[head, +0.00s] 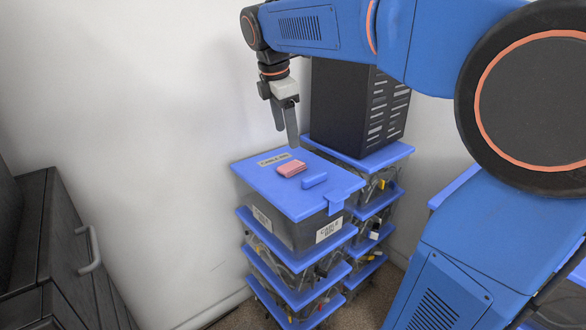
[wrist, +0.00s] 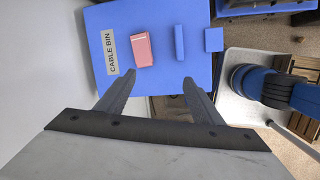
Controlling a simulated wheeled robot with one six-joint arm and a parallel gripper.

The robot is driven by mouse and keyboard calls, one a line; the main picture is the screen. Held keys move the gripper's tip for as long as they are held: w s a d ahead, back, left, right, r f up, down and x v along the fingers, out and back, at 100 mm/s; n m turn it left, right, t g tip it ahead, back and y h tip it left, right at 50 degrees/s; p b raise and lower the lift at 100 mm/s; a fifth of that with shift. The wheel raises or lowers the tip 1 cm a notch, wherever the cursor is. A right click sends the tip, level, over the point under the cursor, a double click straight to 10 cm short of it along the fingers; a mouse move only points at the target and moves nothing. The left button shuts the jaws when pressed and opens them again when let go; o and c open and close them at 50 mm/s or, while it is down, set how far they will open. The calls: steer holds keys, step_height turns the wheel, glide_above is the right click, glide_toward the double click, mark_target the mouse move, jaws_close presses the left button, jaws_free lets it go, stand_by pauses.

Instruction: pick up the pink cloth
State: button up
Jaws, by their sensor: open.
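In the wrist view the cloth (wrist: 141,49) lies beyond my fingertips, between the bin's label and the lid's blue handle. My gripper (head: 288,140) is above the lid, pointing down, behind the cloth as the head view shows it. In the wrist view my gripper's two fingers (wrist: 159,80) are spread apart with nothing between them.
The raised blue handle (head: 314,180) sits beside the cloth on the lid. A tall black case (head: 352,108) stands on the neighbouring bin stack, close to my gripper. A white wall (head: 130,110) is behind, and a dark drawer cabinet (head: 60,240) stands at left.

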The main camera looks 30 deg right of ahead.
steer(key=w+r+n, duration=0.2)
steer(key=w+n, duration=0.1)
steer(key=w, duration=0.3)
steer(key=n, duration=0.1)
glide_above(293, 164)
steer(key=a, duration=0.2)
steer(key=shift+g+h, duration=0.3)
step_height(293, 164, down, 11)
steer(key=shift+s+a+f, duration=0.1)
steer(key=shift+s+f, duration=0.05)
steer(key=shift+s+x, duration=0.1)
steer(key=shift+x, duration=1.25)
steer(key=shift+s+x, duration=0.15)
steer(key=shift+x, duration=1.2)
steer(key=shift+f, duration=0.1)
steer(key=c, duration=1.1)
